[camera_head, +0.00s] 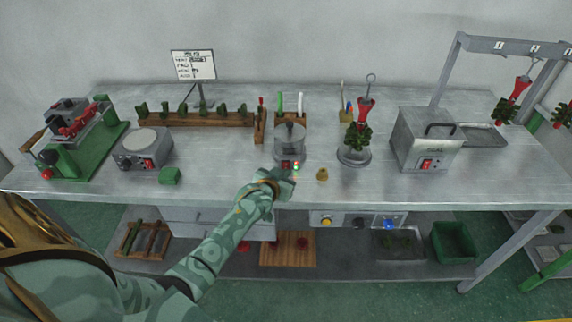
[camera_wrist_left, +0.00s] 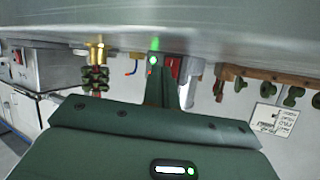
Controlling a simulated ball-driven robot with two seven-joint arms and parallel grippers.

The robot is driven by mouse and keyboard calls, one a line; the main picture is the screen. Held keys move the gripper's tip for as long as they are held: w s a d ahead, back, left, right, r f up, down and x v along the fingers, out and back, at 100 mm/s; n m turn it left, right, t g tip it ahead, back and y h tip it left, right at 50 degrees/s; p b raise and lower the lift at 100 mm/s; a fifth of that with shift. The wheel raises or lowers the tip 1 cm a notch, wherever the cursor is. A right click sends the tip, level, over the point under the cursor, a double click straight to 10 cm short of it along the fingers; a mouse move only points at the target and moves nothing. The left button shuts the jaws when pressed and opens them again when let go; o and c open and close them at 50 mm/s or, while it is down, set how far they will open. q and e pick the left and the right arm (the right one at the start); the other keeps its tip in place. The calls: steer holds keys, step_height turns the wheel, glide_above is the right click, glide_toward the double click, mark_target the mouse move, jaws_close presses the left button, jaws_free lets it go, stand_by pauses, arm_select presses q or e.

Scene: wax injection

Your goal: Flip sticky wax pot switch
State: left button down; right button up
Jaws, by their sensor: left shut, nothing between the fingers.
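The sticky wax pot (camera_head: 290,142) is a small grey cylinder with a lid, standing near the middle of the bench. Its red switch (camera_head: 286,164) is low on the front, with a small green light showing beside it. My left gripper (camera_head: 288,180) is just in front of the pot's base, low over the bench, shut and empty. In the left wrist view the shut left gripper (camera_wrist_left: 186,92) points toward a glowing green light (camera_wrist_left: 153,60); its body hides much of the view. I cannot tell whether the fingertips touch the switch. My right gripper is not in view.
A small tan piece (camera_head: 322,174) lies right of my gripper. A round-topped device (camera_head: 143,150) is at left.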

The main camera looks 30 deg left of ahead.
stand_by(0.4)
arm_select(q)
steer(key=shift+w+a+r, duration=0.1)
steer(key=shift+w+a, duration=0.15)
steer(key=shift+w, duration=0.15)
steer(key=shift+w+a, duration=0.1)
steer(key=shift+w, duration=0.15)
stand_by(0.7)
steer(key=shift+s, duration=0.1)
steer(key=shift+s+d+p, duration=0.25)
steer(key=shift+s+p, duration=0.05)
steer(key=shift+p, duration=0.2)
steer(key=shift+s+d, duration=0.15)
steer(key=shift+s, duration=0.1)
